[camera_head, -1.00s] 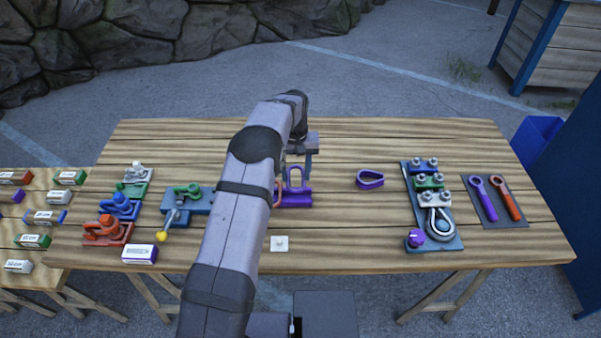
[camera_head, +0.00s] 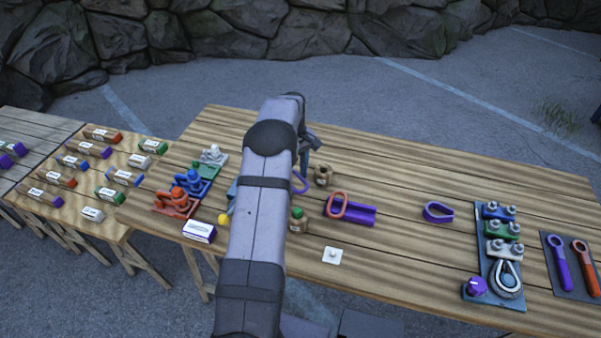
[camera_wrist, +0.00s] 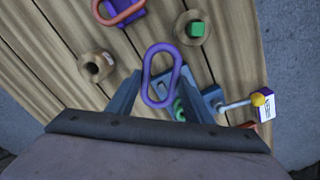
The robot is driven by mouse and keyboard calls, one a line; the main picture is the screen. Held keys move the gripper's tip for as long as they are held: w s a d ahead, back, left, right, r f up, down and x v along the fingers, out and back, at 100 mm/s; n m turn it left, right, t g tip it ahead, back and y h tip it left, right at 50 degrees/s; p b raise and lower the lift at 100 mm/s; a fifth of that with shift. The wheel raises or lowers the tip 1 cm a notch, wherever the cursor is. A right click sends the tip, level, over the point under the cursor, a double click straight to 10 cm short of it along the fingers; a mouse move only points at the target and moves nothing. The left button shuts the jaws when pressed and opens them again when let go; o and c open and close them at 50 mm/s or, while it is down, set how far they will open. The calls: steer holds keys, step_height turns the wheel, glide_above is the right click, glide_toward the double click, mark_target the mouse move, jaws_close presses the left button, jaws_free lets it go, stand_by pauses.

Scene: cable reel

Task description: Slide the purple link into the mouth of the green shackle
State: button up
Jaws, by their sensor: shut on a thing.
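My gripper (camera_wrist: 160,88) is shut on the purple link (camera_wrist: 161,47), a long oval ring standing out between the two fingers in the wrist view. In the head view a small part of the purple link (camera_head: 304,183) shows beside my arm. The green shackle (camera_wrist: 178,106) shows only as a small green piece behind the link and beside the right finger. It is on a blue block (camera_wrist: 213,97). The link's loop overlaps this area in the picture, but I cannot tell the gap between them. The shackle's mouth is hidden. My arm covers the shackle in the head view.
A purple stand (camera_head: 363,215) holds an orange link (camera_head: 338,204). Two wooden spools (camera_head: 323,175) (camera_head: 297,222) stand near my gripper, the nearer one green-topped. A yellow-knobbed pin (camera_wrist: 238,104) sticks out of the blue block.

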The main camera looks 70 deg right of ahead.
steer(key=n, duration=0.7)
steer(key=shift+f, duration=0.1)
steer(key=shift+f, duration=0.15)
steer(key=shift+f+b, duration=1.9)
steer(key=shift+f, duration=0.8)
steer(key=shift+w, duration=4.1)
steer(key=shift+f, duration=0.15)
steer(key=o, duration=1.5)
steer(key=shift+c, duration=0.2)
